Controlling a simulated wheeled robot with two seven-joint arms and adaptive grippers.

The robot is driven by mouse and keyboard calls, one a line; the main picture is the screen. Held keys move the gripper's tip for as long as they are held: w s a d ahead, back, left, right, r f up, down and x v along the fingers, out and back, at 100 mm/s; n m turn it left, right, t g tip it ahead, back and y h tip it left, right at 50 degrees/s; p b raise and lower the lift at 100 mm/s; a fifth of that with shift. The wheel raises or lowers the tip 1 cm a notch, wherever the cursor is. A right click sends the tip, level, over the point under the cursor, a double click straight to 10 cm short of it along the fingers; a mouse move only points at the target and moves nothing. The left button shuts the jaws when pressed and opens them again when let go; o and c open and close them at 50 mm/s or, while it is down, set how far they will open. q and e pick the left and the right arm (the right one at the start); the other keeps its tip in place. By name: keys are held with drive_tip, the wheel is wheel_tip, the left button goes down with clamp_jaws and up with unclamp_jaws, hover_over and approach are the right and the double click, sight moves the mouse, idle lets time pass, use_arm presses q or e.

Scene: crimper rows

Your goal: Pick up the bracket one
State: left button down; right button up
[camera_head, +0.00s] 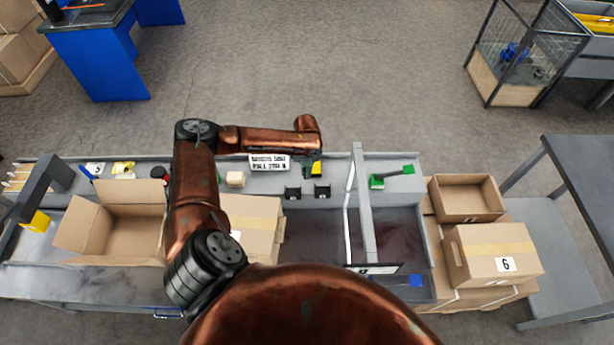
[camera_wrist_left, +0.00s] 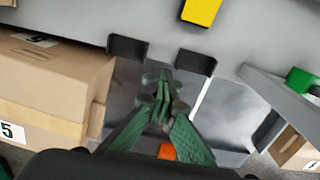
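Two small black brackets stand side by side at the workbench's middle in the head view, a left one (camera_head: 292,193) and a right one (camera_head: 322,191). They also show in the left wrist view, the left one (camera_wrist_left: 127,47) and the right one (camera_wrist_left: 195,64). No label tells which is bracket one. My left gripper (camera_wrist_left: 161,84) has green fingers that meet at the tips, with nothing visible between them. In the wrist view its tips appear between and just below the brackets. In the head view my arm mostly hides this gripper. My right gripper is not in view.
A yellow object (camera_head: 316,169) lies behind the brackets. A closed carton (camera_head: 254,218) stands left of them and an open carton (camera_head: 130,235) further left. A grey upright frame (camera_head: 362,200) and a green item (camera_head: 393,176) are to the right.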

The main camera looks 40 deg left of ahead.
use_arm(q)
drive_tip(key=c, duration=0.6)
unclamp_jaws()
idle(0.4)
drive_tip(key=shift+o, duration=0.2)
